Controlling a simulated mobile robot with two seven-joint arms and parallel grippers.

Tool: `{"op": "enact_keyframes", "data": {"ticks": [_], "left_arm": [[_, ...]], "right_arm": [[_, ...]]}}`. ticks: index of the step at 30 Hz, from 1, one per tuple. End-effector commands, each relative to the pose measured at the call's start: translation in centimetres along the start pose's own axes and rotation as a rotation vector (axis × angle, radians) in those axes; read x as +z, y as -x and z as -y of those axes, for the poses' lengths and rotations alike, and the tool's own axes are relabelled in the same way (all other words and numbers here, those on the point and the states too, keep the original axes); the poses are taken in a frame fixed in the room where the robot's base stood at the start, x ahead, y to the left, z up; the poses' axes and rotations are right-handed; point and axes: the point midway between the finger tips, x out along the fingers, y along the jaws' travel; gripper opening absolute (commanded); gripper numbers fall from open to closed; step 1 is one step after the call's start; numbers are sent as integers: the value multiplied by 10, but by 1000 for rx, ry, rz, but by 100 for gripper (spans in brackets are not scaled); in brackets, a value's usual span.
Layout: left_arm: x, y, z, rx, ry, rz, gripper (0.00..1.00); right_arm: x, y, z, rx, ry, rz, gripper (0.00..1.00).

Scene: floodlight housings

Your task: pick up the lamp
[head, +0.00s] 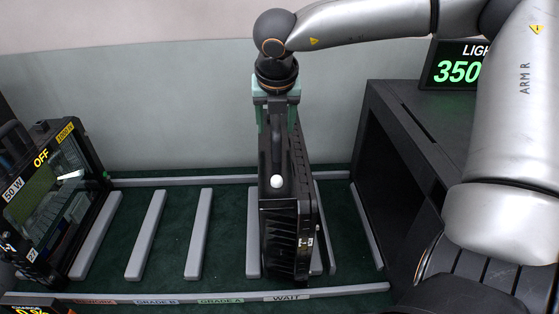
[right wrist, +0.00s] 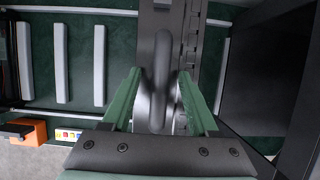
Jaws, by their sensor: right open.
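The lamp (head: 288,220) is a black floodlight housing standing upright on edge in the rack, at the slot marked WAIT. Its finned face is toward the front, and a dark handle (right wrist: 161,60) runs along its top. My right gripper (head: 277,118) is above the far part of the lamp, pointing down. In the right wrist view, its green fingers (right wrist: 160,88) are open on either side of the handle, with gaps visible beside it. My left gripper is not in view.
Another floodlight (head: 48,195), labelled 50 W and OFF, stands tilted at the left. Empty slots between grey bars (head: 146,235) lie between the two.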

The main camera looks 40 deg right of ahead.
Motion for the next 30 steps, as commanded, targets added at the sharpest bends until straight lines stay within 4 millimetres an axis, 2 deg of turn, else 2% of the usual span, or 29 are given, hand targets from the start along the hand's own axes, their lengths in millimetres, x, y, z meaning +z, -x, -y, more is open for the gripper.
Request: {"op": "enact_keyframes", "data": {"ticks": [15,30], "left_arm": [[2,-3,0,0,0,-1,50],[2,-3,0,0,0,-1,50]], "right_arm": [[0,-1,0,0,0,1,60],[0,-1,0,0,1,0,4]]}}
